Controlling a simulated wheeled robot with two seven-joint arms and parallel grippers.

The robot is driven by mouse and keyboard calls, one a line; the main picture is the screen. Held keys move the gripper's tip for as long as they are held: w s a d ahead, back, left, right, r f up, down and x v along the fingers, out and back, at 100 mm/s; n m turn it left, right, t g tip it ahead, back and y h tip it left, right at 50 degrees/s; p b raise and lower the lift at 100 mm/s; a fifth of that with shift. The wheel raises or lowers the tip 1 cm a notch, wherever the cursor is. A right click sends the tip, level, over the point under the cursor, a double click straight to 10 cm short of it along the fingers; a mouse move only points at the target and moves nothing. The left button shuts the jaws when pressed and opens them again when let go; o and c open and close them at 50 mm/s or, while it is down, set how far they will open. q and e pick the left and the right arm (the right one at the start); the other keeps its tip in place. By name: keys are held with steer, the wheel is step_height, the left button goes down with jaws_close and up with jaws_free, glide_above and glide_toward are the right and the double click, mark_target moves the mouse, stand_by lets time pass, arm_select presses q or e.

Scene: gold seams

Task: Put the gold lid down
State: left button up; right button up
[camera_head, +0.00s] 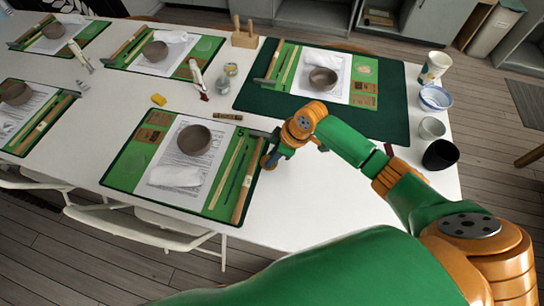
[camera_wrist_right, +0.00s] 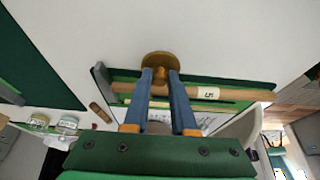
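The gold lid (camera_wrist_right: 160,62) is a small round disc at the fingertips of my right gripper (camera_wrist_right: 161,75) in the wrist view. The two blue fingers are close together on its near side, with the disc showing beyond them. In the head view my right gripper (camera_head: 271,158) is low over the white table, at the right edge of the front green mat, and the gold lid (camera_head: 266,163) shows partly at its tips. I cannot tell whether the lid touches the table. My left gripper is not in view.
The front green mat (camera_head: 128,160) holds a brown bowl (camera_head: 194,139), a white cloth and wooden sticks. Glass jars (camera_head: 231,69) stand farther back. A dark green mat (camera_head: 390,120) lies behind my arm. Cups and bowls (camera_head: 440,154) line the right edge. White table (camera_head: 300,205) is bare in front.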

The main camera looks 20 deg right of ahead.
steer(key=o, duration=0.3)
steer(key=shift+r, duration=0.25)
steer(key=p+v, duration=0.1)
steer(key=v, duration=1.1)
steer(key=shift+s+f, duration=0.1)
steer(key=shift+f, duration=0.05)
